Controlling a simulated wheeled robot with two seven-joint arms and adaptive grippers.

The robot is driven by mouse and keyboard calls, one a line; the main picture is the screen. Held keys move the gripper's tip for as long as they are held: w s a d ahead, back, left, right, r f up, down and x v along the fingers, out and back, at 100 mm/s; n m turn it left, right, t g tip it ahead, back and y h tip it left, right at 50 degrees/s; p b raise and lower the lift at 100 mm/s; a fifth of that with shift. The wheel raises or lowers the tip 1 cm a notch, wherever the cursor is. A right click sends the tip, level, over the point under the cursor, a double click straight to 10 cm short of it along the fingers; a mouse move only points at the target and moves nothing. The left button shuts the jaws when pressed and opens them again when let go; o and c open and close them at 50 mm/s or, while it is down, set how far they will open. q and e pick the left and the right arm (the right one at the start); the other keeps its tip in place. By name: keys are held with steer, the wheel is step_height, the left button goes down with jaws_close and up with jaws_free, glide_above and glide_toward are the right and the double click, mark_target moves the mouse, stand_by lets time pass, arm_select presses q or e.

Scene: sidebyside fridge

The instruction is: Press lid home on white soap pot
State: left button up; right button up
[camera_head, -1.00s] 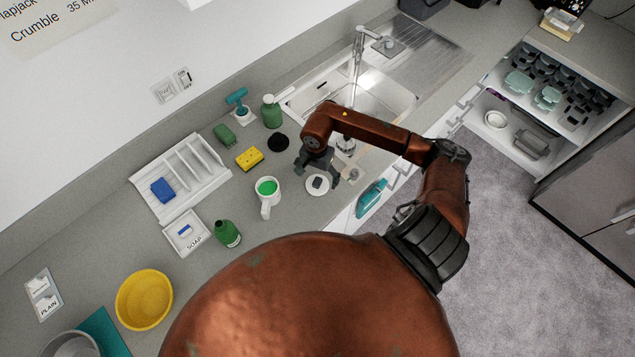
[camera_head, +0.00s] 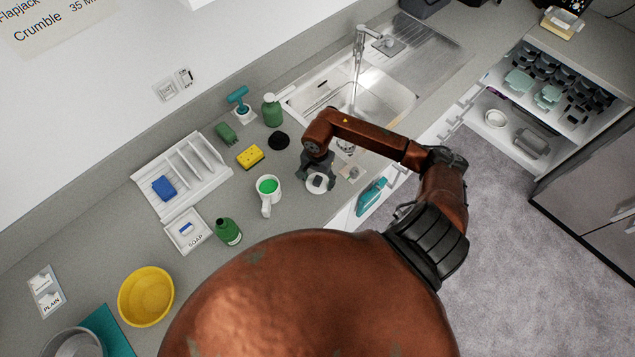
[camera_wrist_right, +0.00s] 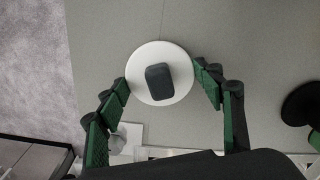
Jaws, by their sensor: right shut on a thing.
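The white soap pot shows as a white round top with a dark blocky knob (camera_head: 317,182) near the counter's front edge. In the right wrist view the white lid (camera_wrist_right: 143,90) fills the space between my fingers; the pot's wall beneath it is hidden. My right gripper (camera_head: 318,175) is down around this disc. In the right wrist view its green-padded fingers (camera_wrist_right: 165,86) are at opposite sides of the rim, shut on it. I cannot tell from above whether the lid sits flush. My left gripper is not in view.
A mug with green contents (camera_head: 268,190) stands close to the left. A black round pad (camera_head: 279,141) and yellow sponge (camera_head: 250,156) lie behind. The sink (camera_head: 385,98) is behind right. A soap dish (camera_head: 187,231) and green bottle (camera_head: 228,231) stand left.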

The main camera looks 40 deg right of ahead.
steer(key=shift+r, duration=0.1)
steer(key=shift+c, duration=0.3)
steer(key=shift+r+b, duration=0.4)
steer(key=shift+r, duration=0.1)
steer(key=s+a+r+b, duration=0.4)
steer(key=s+a+r, duration=0.4)
steer(key=s+r, duration=0.3)
steer(key=shift+a+r, duration=0.25)
steer(key=shift+r, duration=0.2)
steer(key=shift+s, duration=0.1)
